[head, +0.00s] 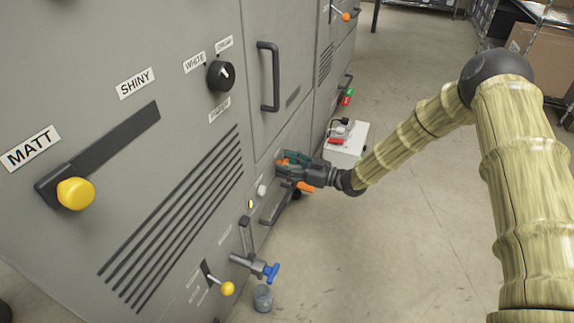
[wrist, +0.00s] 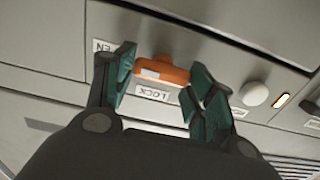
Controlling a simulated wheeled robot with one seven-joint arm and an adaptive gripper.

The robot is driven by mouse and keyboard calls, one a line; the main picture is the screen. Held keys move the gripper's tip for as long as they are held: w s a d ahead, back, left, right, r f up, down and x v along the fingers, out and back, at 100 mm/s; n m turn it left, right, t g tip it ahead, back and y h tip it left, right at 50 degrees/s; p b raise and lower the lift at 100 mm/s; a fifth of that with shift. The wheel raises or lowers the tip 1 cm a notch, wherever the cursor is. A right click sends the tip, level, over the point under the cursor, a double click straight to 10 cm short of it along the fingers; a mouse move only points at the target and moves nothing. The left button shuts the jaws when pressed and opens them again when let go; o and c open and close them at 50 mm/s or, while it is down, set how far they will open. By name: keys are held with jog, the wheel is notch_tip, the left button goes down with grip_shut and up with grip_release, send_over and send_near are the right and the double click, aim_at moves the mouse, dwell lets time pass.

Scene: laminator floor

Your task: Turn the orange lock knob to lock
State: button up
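The orange lock knob (wrist: 160,70) is on the grey machine panel, in the middle of the wrist view. It is a bar lying nearly crosswise in this view, with a pale mark near its left end. An upside-down LOCK label (wrist: 158,93) is just below it, and a partly covered label ending in EN (wrist: 103,46) is at its upper left. My gripper (wrist: 162,80) is open, with one green finger on each side of the knob; I cannot tell whether either touches it. In the head view my gripper (head: 285,163) is at the panel and largely hides the knob.
A round white button (wrist: 254,94) and an orange-lit slot (wrist: 282,100) are right of the knob. In the head view, a door handle (head: 268,77) is above my gripper, and a blue-handled tap (head: 268,270) is below. A white box (head: 347,143) stands behind it.

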jog(key=c, duration=0.3)
jog(key=shift+c, duration=0.2)
jog(key=shift+n+p, duration=0.3)
jog(key=shift+p, duration=0.05)
jog(key=n+p, duration=0.2)
jog(key=shift+s+r+n, duration=0.1)
jog(key=shift+n, duration=0.3)
jog(key=shift+s+a+f+n+p, duration=0.15)
jog(key=shift+n+p, duration=0.9)
jog(key=shift+n, duration=1.35)
jog(key=shift+w+d+f+n+p, duration=0.15)
jog(key=shift+n+p, duration=0.95)
jog(key=shift+n, duration=1.3)
jog(key=shift+s+a+f+n+p, duration=0.15)
jog(key=shift+n+p, duration=0.9)
jog(key=shift+n, duration=1.35)
